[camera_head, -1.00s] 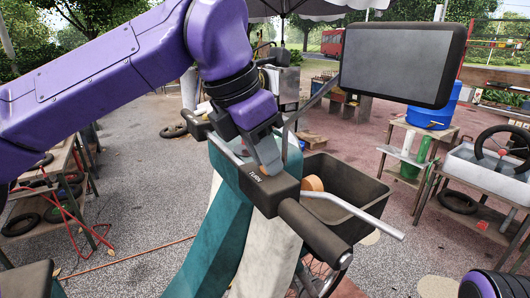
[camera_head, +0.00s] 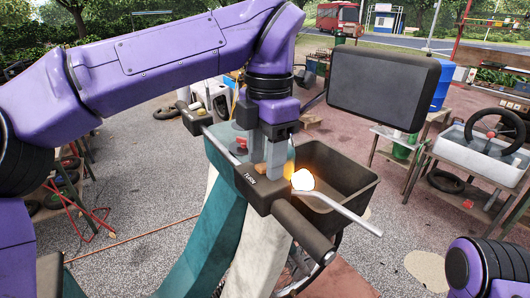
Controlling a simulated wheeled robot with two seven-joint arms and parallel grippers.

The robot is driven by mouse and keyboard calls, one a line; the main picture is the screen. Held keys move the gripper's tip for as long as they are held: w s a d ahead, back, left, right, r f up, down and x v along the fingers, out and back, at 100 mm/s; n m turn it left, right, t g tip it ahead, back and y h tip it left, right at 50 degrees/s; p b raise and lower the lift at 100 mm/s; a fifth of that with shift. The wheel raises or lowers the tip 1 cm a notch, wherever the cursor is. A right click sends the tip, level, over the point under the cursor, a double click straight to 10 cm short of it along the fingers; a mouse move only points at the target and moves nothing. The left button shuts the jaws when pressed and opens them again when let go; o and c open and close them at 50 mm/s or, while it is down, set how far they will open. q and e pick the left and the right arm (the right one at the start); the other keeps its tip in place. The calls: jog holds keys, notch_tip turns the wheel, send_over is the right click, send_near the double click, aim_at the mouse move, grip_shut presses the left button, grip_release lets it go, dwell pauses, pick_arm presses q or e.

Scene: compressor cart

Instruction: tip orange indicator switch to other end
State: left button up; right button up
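The handlebar control box (camera_head: 262,195), dark and labelled TURN, is at the centre of the head view. A small orange piece (camera_head: 290,170), probably part of the indicator switch, shows beside the right finger of my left gripper (camera_head: 266,172). The fingers point down at the top of the box, and they hide most of the switch. Whether they touch it or are apart from each other is unclear. A round lamp (camera_head: 302,180) glows bright orange-white at the box's right side. My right gripper is out of view; part of my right arm shows at lower right.
A black grip (camera_head: 303,229) and silver lever (camera_head: 345,211) extend right of the box. A dark screen (camera_head: 368,88) stands behind, above an open black basket (camera_head: 345,178). A white tub (camera_head: 480,155) on a bench is at right. Open paving lies at left.

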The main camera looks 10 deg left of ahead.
pick_arm(q)
jog(key=shift+w+r, duration=0.1)
notch_tip(320, 180, up, 10)
jog(key=shift+w+d+r, duration=0.15)
jog(key=shift+d+r, duration=0.05)
dwell(0.3)
